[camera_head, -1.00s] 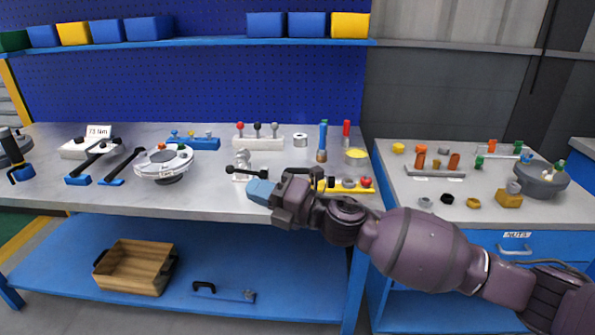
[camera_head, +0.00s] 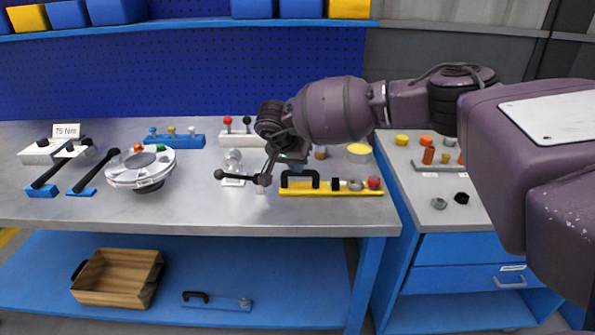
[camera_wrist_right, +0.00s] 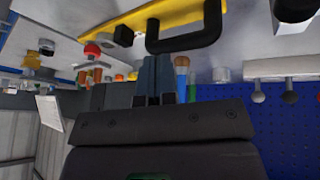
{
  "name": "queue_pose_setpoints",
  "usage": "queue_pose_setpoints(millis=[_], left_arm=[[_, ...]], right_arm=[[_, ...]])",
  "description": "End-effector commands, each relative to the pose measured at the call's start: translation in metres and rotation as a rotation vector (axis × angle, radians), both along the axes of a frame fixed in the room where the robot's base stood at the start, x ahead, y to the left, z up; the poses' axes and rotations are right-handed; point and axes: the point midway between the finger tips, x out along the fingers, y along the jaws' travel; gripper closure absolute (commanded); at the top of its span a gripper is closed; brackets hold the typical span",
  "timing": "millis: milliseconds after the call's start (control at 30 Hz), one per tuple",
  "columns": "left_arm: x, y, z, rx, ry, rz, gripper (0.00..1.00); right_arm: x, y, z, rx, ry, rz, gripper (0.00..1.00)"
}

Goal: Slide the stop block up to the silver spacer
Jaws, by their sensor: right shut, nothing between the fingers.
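A yellow rail (camera_head: 330,188) lies along the front of the workbench. From left to right it carries a black bridge handle (camera_head: 299,180), a small black block (camera_head: 336,184) that looks like the stop block, a silver ring-like spacer (camera_head: 355,185) and a red knob (camera_head: 374,182). A small gap shows between block and spacer. My right gripper (camera_head: 293,164) is above and behind the handle, partly hidden by its wrist. In the right wrist view its fingers (camera_wrist_right: 156,62) are shut and empty close to the handle (camera_wrist_right: 185,42); the block (camera_wrist_right: 123,35) is to one side. My left gripper is out of view.
A black ball lever (camera_head: 240,177) and grey fitting (camera_head: 233,165) stand left of the rail. A round white device (camera_head: 141,168) and black-handled tools stand further left. A yellow-topped cylinder (camera_head: 359,153) is behind the rail. The bench front left of the rail is clear.

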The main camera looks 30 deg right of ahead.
Motion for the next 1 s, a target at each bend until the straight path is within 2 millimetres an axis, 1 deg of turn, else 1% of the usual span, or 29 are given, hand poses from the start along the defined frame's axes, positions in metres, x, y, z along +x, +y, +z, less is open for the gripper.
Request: queue_pose_setpoints(millis=[33, 100, 200, 367, 467, 767, 900, 1000], left_arm=[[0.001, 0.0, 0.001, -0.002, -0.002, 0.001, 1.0], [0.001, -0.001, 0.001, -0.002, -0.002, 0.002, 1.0], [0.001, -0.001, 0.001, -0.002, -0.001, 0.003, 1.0], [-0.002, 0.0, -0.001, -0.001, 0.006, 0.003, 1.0], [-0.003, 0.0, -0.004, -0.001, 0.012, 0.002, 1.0], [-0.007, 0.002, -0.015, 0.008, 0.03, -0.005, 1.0], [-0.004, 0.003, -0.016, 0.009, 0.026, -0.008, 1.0], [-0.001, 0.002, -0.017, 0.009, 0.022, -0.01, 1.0]], right_arm=[[-0.002, -0.011, 0.007, -0.075, 0.037, 0.033, 1.0], [-0.006, -0.021, 0.013, -0.158, 0.099, 0.082, 1.0], [-0.012, -0.026, 0.016, -0.2, 0.17, 0.127, 1.0], [-0.013, -0.028, 0.012, -0.205, 0.199, 0.164, 1.0], [-0.012, -0.033, 0.004, -0.203, 0.202, 0.164, 1.0], [-0.009, -0.061, -0.037, -0.201, 0.204, 0.163, 1.0], [-0.008, -0.073, -0.053, -0.201, 0.202, 0.162, 1.0], [-0.007, -0.079, -0.06, -0.202, 0.201, 0.162, 1.0]])
